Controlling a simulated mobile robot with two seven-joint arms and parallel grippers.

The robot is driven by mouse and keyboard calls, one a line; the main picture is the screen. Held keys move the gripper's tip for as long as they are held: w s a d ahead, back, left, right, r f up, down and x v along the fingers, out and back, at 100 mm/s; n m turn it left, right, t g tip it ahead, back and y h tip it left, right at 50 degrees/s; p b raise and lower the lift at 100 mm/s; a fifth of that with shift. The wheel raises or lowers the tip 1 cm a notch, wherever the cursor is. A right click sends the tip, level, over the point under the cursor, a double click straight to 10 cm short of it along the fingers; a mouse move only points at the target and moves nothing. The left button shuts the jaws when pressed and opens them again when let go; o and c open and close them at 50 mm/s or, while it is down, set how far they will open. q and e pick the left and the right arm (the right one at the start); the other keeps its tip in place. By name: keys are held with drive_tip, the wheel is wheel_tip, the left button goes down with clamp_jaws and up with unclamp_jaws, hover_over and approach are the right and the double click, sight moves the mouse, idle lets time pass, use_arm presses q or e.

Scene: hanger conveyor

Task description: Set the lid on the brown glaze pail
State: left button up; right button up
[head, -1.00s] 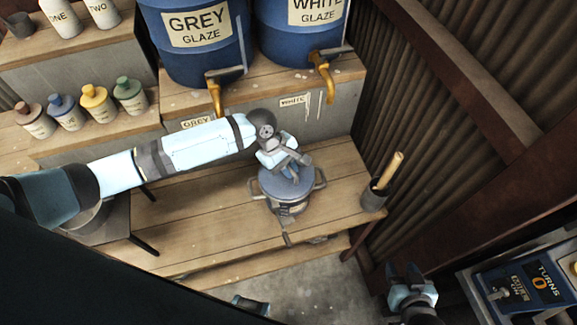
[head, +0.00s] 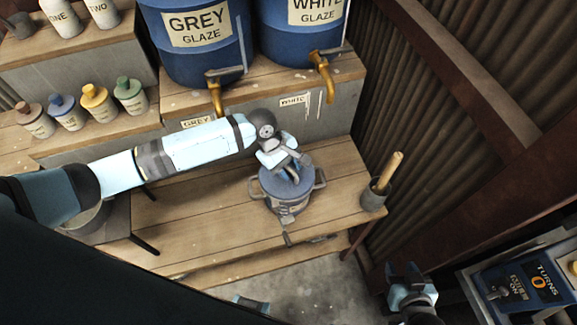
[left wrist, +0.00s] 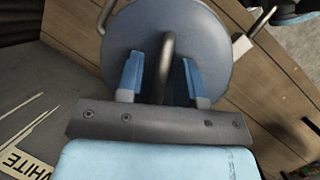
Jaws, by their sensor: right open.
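The blue-grey lid (head: 273,183) lies on top of the pail (head: 291,208), which stands on the low wooden bench. The lid appears to sit flat on it; the pail's label is too small to read. In the left wrist view the round lid (left wrist: 212,38) has an arched bar handle (left wrist: 166,62). My left gripper (head: 289,170) is over the lid. Its two fingers (left wrist: 161,80) stand either side of the handle with gaps between, so it is open around it. My right gripper (head: 408,284) is open and empty at the lower right, away from the pail.
A dark cup with a wooden-handled tool (head: 373,198) stands right of the pail. The grey glaze barrel (head: 197,60) and white glaze barrel (head: 300,45) with taps stand behind. Several small bottles are at the left. A control panel (head: 525,285) is at the lower right.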

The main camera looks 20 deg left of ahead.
use_arm(q)
drive_tip(key=o, duration=0.3)
drive_tip(key=v, duration=1.4)
drive_tip(key=shift+b, duration=0.4)
drive_tip(key=shift+s+d+f, duration=0.1)
